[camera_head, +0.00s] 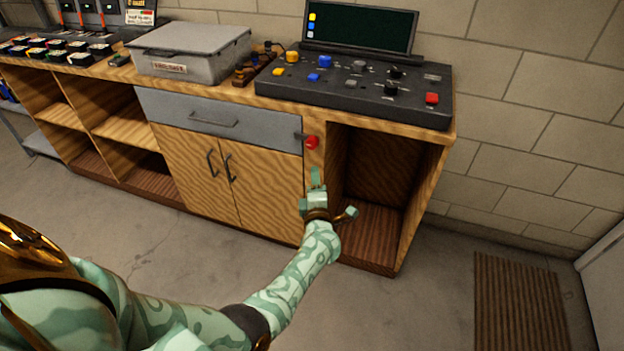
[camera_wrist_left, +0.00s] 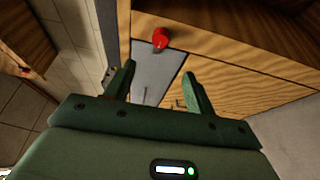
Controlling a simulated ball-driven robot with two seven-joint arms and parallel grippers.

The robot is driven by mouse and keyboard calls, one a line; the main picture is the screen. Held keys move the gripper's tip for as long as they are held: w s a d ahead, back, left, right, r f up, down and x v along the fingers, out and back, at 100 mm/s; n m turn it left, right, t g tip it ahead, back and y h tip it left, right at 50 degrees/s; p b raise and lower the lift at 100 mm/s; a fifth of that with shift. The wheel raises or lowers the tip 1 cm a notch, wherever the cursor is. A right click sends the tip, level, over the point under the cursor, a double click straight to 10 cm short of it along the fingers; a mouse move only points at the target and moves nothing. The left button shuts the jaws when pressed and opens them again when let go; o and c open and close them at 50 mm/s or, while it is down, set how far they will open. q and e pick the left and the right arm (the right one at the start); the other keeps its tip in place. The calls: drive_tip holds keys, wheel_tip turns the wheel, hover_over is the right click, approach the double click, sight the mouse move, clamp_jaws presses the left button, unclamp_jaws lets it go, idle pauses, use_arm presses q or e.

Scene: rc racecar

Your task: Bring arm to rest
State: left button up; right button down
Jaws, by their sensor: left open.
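My left arm reaches in from the lower left in the head view. My left gripper (camera_head: 333,196) is open and empty in front of the wooden workbench (camera_head: 448,140), beside its open cubby at the right. In the left wrist view the two fingers of the gripper (camera_wrist_left: 158,85) stand apart with nothing between them. A red knob (camera_head: 312,142) on the bench front is just above the gripper and apart from it. It also shows beyond the fingers in the left wrist view (camera_wrist_left: 160,38). My right gripper is not in view.
On the bench stand a black control panel (camera_head: 350,98) with coloured knobs, a dark screen (camera_head: 360,25) and a grey metal box (camera_head: 190,55). A grey drawer (camera_head: 220,118) sits above two wooden doors (camera_head: 200,175). Open floor lies in front. A brown mat (camera_head: 518,305) lies at right.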

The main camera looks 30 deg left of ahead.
use_arm(q)
drive_tip(key=s+d+f+m+h, duration=0.2)
drive_tip(key=d+f+m+h, duration=0.7)
drive_tip(key=m, duration=0.5)
drive_tip(key=s+d+f+m+g+h+p, duration=0.1)
drive_tip(key=s+d+f+m+g+h, duration=0.15)
drive_tip(key=s+f+m+g, duration=0.95)
drive_tip(key=s+a+f+m+g, duration=0.1)
drive_tip(key=s+f, duration=0.3)
drive_tip(key=s, duration=1.1)
drive_tip(key=s+a+f+m+p, duration=0.1)
drive_tip(key=s+f, duration=0.3)
drive_tip(key=s, duration=1.2)
drive_tip(key=s+a+f+m+g, duration=0.1)
drive_tip(key=s+f, duration=0.3)
drive_tip(key=s, duration=1.2)
drive_tip(key=shift+s+a+f+g+y+p, duration=0.2)
drive_tip(key=shift+s+f+g+y+p, duration=0.1)
drive_tip(key=shift+y, duration=0.15)
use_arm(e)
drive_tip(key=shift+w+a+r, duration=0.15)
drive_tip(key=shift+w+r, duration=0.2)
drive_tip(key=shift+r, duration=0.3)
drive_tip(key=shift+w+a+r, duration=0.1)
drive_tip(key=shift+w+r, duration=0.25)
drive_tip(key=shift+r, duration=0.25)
